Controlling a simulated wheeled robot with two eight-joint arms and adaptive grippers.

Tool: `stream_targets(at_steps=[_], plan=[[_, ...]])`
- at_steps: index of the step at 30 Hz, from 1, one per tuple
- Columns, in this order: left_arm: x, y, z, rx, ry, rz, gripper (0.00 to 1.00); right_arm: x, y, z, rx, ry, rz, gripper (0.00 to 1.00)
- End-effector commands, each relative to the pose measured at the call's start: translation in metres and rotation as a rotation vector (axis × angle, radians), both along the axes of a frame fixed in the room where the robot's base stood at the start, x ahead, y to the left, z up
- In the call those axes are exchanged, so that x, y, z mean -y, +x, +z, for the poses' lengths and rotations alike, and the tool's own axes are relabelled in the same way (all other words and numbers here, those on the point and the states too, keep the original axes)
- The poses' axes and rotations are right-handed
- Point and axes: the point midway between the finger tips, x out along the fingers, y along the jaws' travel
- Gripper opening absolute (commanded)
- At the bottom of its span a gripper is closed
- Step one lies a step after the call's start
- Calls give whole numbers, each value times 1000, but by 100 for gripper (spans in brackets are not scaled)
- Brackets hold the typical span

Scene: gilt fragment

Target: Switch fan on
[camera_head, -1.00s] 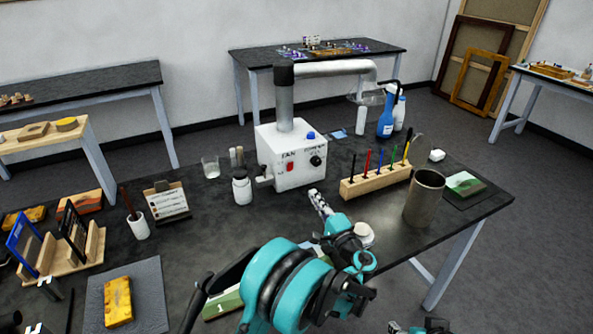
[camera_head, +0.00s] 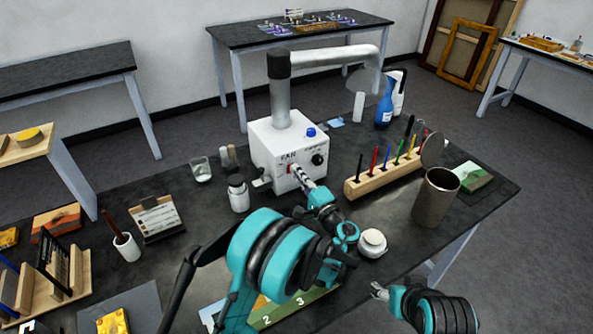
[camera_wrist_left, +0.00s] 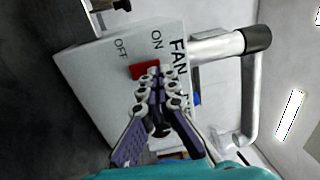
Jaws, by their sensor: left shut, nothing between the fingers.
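The fan unit is a white box (camera_head: 270,155) marked FAN, with a grey metal pipe rising from its top. It stands on the black table. Its red switch (camera_wrist_left: 145,69) shows in the left wrist view below the ON and OFF labels, partly covered by my fingers. My left gripper (camera_head: 297,171) is shut and empty. Its fingertips (camera_wrist_left: 153,76) are at the switch; I cannot tell whether they touch or press it. In the head view the fingertips hide most of the switch. My right gripper (camera_head: 378,291) is low at the right, away from the box.
A black knob (camera_head: 318,159) and a blue button (camera_head: 311,132) are on the box. A wooden rack of coloured tools (camera_head: 372,186) and a metal cup (camera_head: 436,200) stand to the right. A white jar (camera_head: 372,243) is near my left wrist. A bottle (camera_head: 238,194) stands left of the box.

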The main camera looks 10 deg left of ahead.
Motion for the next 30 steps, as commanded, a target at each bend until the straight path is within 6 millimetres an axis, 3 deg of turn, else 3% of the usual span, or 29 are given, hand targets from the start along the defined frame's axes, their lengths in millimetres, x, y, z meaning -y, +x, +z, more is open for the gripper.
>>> stream_targets(at_steps=[13, 19, 30], plan=[[1, -1, 2, -6, -4, 0, 0, 0, 0, 3, 0, 0, 0, 61], [-4, 5, 11, -113, -83, 3, 0, 0, 0, 28, 0, 0, 0, 61], [-4, 4, 4, -105, -77, 2, 0, 0, 0, 20, 0, 0, 0, 61]])
